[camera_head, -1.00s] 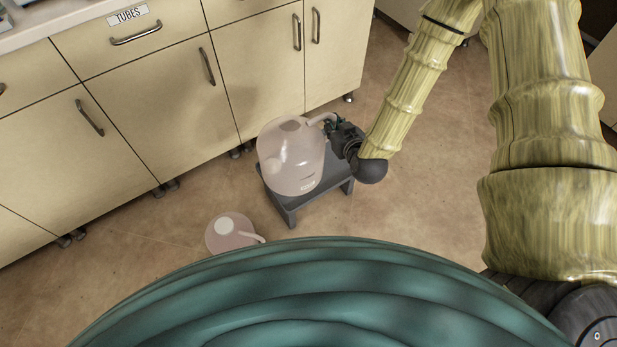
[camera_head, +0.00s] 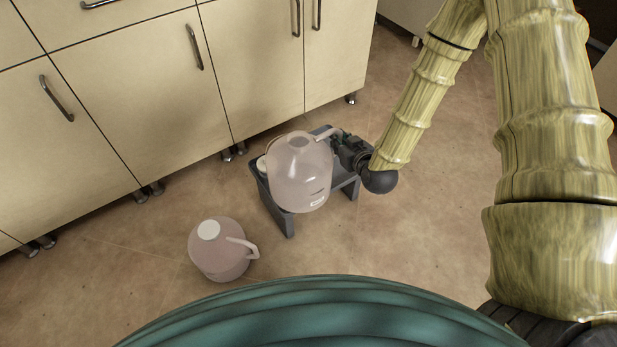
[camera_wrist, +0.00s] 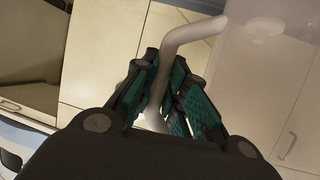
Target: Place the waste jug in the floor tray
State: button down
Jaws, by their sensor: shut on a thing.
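A large translucent pinkish jug (camera_head: 300,175) with an open round mouth and a small white label is upright at the low grey stand (camera_head: 268,196). My gripper (camera_head: 343,144) is shut on its handle from the right. In the wrist view, the green-padded fingers (camera_wrist: 162,100) close around the pale bent handle (camera_wrist: 185,38), and the blurred jug body (camera_wrist: 262,65) fills the upper right. The jug overlaps the stand's front edge; whether its base touches the stand is hidden. No separate tray is clear to me; the stand may be it.
A second pinkish jug (camera_head: 218,255) with a white cap stands on the floor at front left. A small white round thing (camera_head: 261,164) shows behind the held jug. Beige cabinets (camera_head: 140,90) line the back. Floor (camera_head: 430,200) right of the stand is clear.

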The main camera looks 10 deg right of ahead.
jog(key=shift+w+d+f+b, duration=0.15)
jog(key=shift+f+b, duration=0.25)
jog(key=shift+f, duration=0.3)
jog(key=shift+w+d, duration=0.15)
jog(key=w+d+f+b, duration=0.5)
jog(key=w+d+b, duration=0.3)
jog(key=w, duration=0.4)
jog(key=shift+w+d, duration=0.35)
jog(key=shift+d, duration=0.15)
jog(key=c, duration=1.5)
grip_release()
jog(key=shift+f, duration=0.1)
jog(key=shift+o, duration=0.2)
